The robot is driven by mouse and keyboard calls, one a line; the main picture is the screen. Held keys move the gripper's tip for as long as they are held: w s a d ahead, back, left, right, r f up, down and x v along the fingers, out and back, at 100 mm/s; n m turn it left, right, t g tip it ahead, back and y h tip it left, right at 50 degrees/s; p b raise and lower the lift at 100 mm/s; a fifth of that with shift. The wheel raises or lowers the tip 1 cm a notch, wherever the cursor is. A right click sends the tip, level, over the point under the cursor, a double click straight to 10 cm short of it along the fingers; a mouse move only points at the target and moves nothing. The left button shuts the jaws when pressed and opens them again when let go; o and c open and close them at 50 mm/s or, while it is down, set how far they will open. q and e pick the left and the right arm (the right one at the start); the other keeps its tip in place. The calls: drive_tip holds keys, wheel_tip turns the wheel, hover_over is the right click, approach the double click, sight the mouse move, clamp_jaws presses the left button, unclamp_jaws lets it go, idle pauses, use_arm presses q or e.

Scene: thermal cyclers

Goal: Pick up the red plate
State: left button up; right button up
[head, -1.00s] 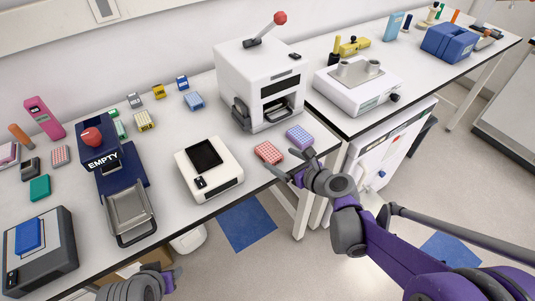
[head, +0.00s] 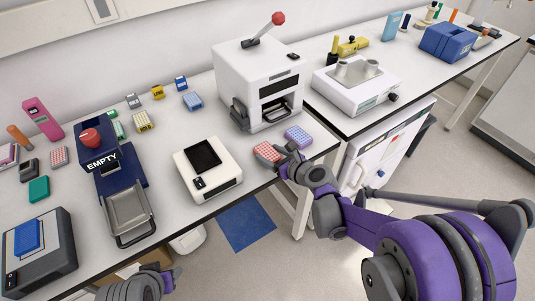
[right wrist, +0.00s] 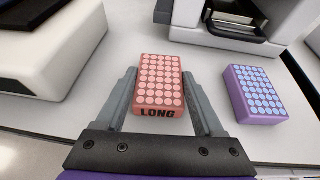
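The red plate (right wrist: 160,82), marked LONG on its near side, lies flat on the white bench. It also shows in the head view (head: 266,151), partly behind my gripper. My right gripper (right wrist: 164,88) is open, with one finger on each side of the plate's near part. Small gaps seem to show between the fingers and the plate. In the head view the right gripper (head: 281,158) is at the bench's front edge. My left gripper (head: 166,276) is at the bottom left, away from the bench top, and its fingers are hardly visible.
A purple plate (right wrist: 254,92) lies close to the right of the red plate. A white machine with a red-knobbed lever (head: 255,85) stands behind. A white device with a black screen (head: 208,170) stands to the left. The bench edge is just in front.

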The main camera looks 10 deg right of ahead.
drive_tip(key=c, duration=0.8)
drive_tip(key=shift+o, duration=0.2)
